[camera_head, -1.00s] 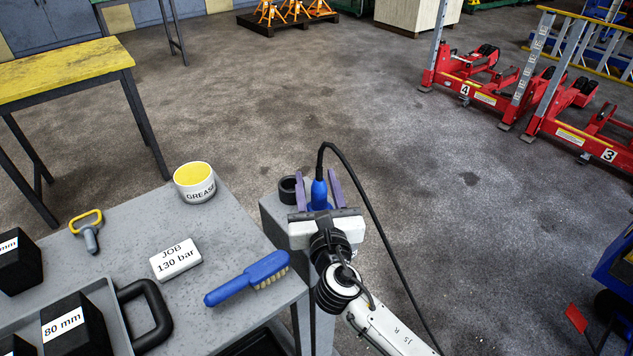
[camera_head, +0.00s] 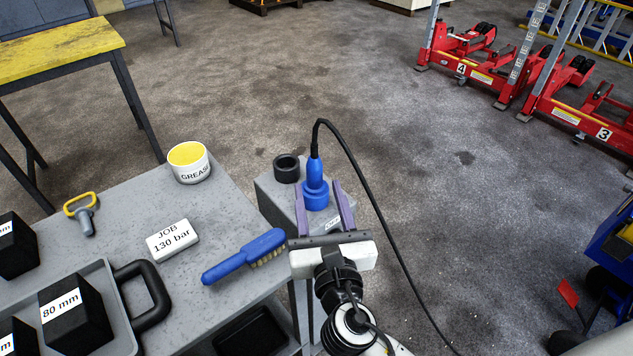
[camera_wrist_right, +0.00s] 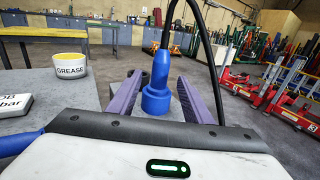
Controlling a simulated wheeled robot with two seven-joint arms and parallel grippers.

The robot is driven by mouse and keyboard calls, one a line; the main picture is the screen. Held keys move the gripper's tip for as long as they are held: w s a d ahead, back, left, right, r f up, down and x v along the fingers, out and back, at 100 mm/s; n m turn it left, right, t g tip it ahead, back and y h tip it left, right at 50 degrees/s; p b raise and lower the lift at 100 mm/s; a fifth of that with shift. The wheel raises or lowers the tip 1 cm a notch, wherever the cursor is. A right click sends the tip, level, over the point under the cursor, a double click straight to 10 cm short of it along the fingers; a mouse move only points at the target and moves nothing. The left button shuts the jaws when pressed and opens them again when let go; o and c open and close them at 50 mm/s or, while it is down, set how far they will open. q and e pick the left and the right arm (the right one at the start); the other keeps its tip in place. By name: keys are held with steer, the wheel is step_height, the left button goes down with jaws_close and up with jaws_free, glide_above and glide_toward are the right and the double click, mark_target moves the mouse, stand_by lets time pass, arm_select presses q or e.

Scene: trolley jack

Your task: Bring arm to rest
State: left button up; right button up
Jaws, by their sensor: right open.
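My right gripper (camera_head: 325,210) is open, its two purple fingers spread apart near the grey pedestal beside the workbench. A blue plug-like fitting (camera_head: 316,185) with a black cable stands upright on the pedestal, beyond or between the fingertips. In the right wrist view the blue fitting (camera_wrist_right: 158,85) shows between the two fingers (camera_wrist_right: 160,100), with a gap on either side. My left gripper is in neither view.
The grey workbench (camera_head: 215,215) holds a grease tub (camera_head: 188,163), a blue brush (camera_head: 243,256), a job card block (camera_head: 172,239) and black blocks (camera_head: 75,315). A black ring (camera_head: 287,168) sits by the fitting. The cable (camera_head: 375,200) hangs right of my arm. Open floor lies beyond.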

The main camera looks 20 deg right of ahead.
steer(key=shift+s, duration=0.2)
steer(key=shift+d, duration=0.1)
steer(key=s+d+f+m+g+h, duration=0.1)
steer(key=s+d+f+m+g, duration=0.8)
steer(key=m, duration=0.9)
steer(key=s+a+f+m+g+y, duration=0.1)
steer(key=s+f+m+g+y, duration=0.15)
steer(key=s+m, duration=0.5)
steer(key=s+a+f+m+g+y, duration=0.1)
steer(key=s+f+m+g+y, duration=0.2)
steer(key=s+m, duration=0.45)
steer(key=w+a+f+t, duration=0.2)
steer(key=f, duration=0.4)
steer(key=w+a+f+n+t+y, duration=0.1)
steer(key=w+a+f+t, duration=0.1)
steer(key=f, duration=0.4)
steer(key=shift+a+f+t, duration=0.35)
steer(key=shift+a+t, duration=0.3)
steer(key=shift+a, duration=0.1)
